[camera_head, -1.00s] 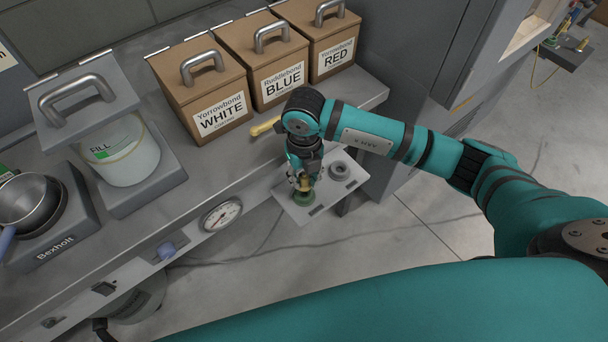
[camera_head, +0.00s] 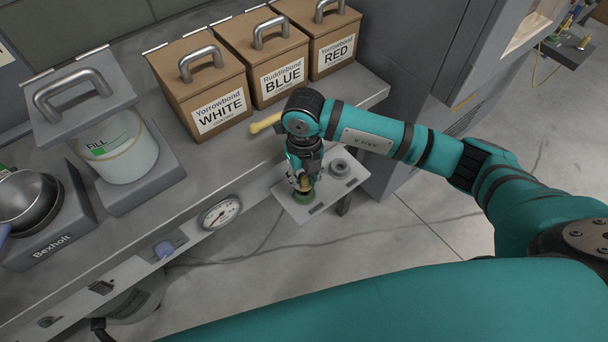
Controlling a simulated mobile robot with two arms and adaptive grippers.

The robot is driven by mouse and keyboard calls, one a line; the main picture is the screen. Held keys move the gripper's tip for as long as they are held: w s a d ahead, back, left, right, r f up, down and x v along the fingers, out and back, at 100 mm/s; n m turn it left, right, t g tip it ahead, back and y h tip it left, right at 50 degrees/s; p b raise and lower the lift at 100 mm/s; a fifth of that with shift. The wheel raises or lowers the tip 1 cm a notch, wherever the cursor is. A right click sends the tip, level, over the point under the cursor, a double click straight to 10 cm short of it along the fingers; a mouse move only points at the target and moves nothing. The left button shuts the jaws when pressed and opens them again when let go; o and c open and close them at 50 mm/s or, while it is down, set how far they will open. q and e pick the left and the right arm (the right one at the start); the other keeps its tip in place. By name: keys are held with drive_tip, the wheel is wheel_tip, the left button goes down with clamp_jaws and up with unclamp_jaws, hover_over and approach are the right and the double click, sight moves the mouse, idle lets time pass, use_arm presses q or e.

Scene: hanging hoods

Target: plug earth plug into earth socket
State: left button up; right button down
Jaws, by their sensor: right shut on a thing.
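My right gripper (camera_head: 304,182) points down over the light grey bracket plate at the bench front. It is shut on a small brass-coloured plug (camera_head: 305,187), which I take to be the earth plug. A green round piece (camera_head: 303,197) shows directly under it on the plate, probably the earth socket. The plug's lower end meets the green piece in the picture; whether it is seated inside is too small to tell. The gripper fingers partly hide both. My left gripper is not in view.
A grey round fitting (camera_head: 340,168) stands on the same plate (camera_head: 322,202), right of the gripper. A yellow handle (camera_head: 264,124) lies on the bench behind. Labelled brown boxes (camera_head: 202,88) line the back. A pressure gauge (camera_head: 221,215) sits on the bench front.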

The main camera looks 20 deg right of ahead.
drive_tip(key=shift+f+b, duration=0.95)
drive_tip(key=shift+f, duration=0.25)
drive_tip(key=c, duration=1)
unclamp_jaws()
drive_tip(key=shift+r, duration=0.2)
wheel_tip(320, 180, up, 7)
drive_tip(key=shift+f, duration=0.2)
drive_tip(key=shift+r, duration=0.45)
